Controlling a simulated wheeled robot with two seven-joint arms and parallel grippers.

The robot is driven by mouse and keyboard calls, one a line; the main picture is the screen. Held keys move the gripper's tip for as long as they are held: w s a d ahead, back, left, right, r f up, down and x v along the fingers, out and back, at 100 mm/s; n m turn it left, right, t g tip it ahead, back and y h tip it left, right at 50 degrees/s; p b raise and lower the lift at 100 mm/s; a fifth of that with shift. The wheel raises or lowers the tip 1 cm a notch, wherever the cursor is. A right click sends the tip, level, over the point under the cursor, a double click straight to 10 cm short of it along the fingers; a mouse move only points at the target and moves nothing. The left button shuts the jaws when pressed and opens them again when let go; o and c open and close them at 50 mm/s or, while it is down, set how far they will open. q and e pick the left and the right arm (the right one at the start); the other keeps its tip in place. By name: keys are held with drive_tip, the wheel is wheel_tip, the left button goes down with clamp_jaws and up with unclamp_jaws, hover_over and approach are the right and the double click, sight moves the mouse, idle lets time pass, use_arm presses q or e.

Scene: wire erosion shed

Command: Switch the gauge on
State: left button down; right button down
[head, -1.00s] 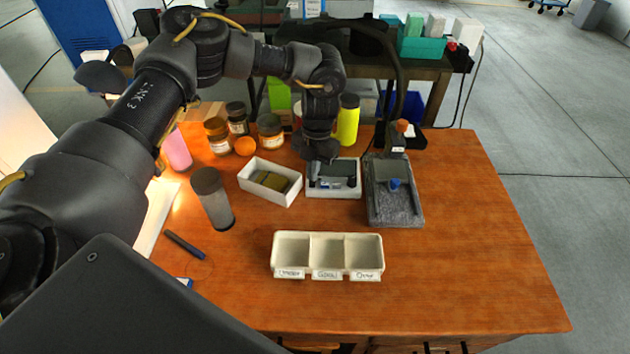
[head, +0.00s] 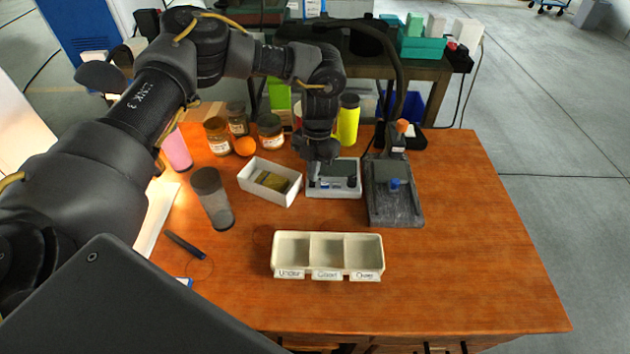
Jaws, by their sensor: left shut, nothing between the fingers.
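A low light-grey box with a dark panel (head: 345,184) on its top stands at the back middle of the wooden table. A grey stone-like stand (head: 395,207) with an upright post and a small blue part on it stands to its right. I cannot tell for sure which of the two is the gauge, and no lit display can be made out. My left gripper (head: 321,162) points down over the back left part of the grey box, shut and empty. It hides part of the box, and whether it touches it is unclear. My right gripper is out of view.
A white open tray (head: 262,192) holding a dark olive item stands left of the box. Several jars line the back left. The table's right side is clear.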

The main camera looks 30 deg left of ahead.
use_arm(q)
drive_tip(key=shift+f+b, duration=0.5)
drive_tip(key=shift+f, duration=0.4)
idle(0.7)
drive_tip(key=shift+r, duration=0.1)
drive_tip(key=shift+r+p, duration=0.8)
drive_tip(key=shift+p, duration=0.1)
drive_tip(key=shift+r+p, duration=2.05)
drive_tip(key=shift+r, duration=0.55)
